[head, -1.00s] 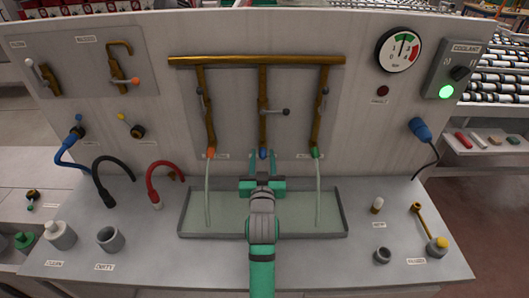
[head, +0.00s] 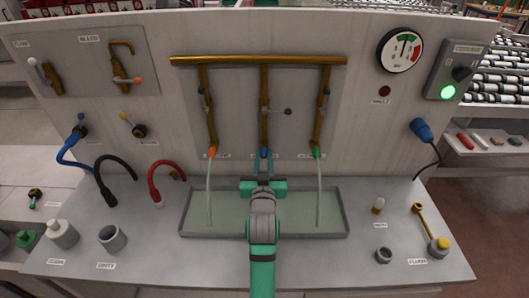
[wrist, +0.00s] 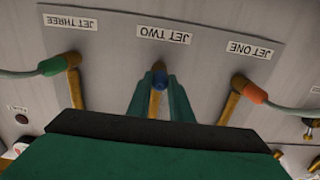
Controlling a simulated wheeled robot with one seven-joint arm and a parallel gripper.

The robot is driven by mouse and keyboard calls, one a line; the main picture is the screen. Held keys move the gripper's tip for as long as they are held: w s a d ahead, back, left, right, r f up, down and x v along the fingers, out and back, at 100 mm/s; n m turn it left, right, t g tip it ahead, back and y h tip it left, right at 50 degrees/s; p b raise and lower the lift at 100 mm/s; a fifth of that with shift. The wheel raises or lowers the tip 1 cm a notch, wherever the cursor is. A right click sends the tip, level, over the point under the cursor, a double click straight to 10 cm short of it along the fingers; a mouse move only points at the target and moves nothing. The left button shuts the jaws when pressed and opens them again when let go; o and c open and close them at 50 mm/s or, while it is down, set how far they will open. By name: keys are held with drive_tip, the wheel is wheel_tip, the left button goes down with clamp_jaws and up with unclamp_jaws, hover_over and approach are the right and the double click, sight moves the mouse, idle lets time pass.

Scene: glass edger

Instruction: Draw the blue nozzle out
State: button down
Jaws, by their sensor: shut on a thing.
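The blue nozzle (head: 264,153) sits at the lower end of the middle brass pipe (head: 264,90) on the upright panel. In the wrist view the blue nozzle (wrist: 158,78) shows under the JET TWO label, between my two green fingers. My gripper (head: 264,162) reaches over the basin from the front and is shut on the blue nozzle; it also shows in the wrist view (wrist: 159,88). The nozzle still appears in line with its pipe. The fingers hide its sides.
An orange nozzle (head: 212,152) and a green nozzle (head: 316,153) flank it, each with a pale stream or tube reaching down to the basin (head: 340,234). A valve handle (head: 287,111) sticks out from the middle pipe above. The coolant switch box (head: 458,70) has a lit green lamp.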

drive_tip(key=shift+s, duration=0.6)
idle(0.6)
drive_tip(key=shift+s, duration=2)
drive_tip(key=s, duration=1)
